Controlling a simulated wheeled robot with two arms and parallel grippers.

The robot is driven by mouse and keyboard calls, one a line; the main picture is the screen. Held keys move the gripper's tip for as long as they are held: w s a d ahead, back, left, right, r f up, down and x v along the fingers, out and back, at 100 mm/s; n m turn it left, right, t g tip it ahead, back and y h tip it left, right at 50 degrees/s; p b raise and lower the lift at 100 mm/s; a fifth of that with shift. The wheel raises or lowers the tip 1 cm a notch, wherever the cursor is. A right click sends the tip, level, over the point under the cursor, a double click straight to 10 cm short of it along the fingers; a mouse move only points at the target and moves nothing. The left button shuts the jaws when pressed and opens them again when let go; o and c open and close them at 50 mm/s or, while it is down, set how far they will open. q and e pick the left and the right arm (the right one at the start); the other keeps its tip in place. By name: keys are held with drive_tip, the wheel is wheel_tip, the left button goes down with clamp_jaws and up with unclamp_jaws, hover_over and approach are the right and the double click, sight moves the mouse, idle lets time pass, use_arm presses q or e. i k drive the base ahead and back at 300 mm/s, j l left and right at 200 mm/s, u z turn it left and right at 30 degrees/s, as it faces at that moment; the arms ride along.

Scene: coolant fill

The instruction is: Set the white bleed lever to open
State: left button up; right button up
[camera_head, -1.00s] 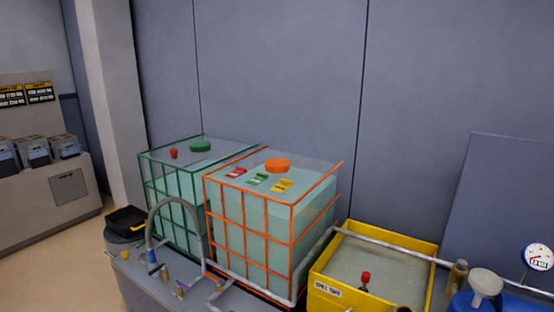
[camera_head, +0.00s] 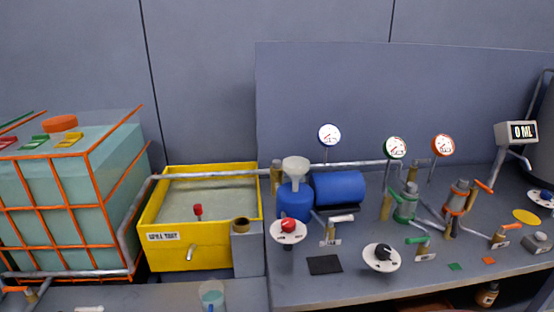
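A white lever handle (camera_head: 341,218) sits on a small brass valve on the grey bench, right of the red knob. It lies about level, pointing right. The small label by its base is too small to read. Another white piece (camera_head: 89,309) shows at the bottom left edge, mostly cut off; I cannot tell whether it is a lever. Neither of my grippers is in view.
Near the lever are a red knob on a white dial (camera_head: 288,232), a black knob on a white dial (camera_head: 382,257), a green-handled valve (camera_head: 420,244) and a blue tank (camera_head: 338,187). A yellow spill tray (camera_head: 160,259) stands left. A black square (camera_head: 324,264) lies in front.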

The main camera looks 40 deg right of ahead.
sight(351, 217)
drive_tip(key=z, duration=1.65)
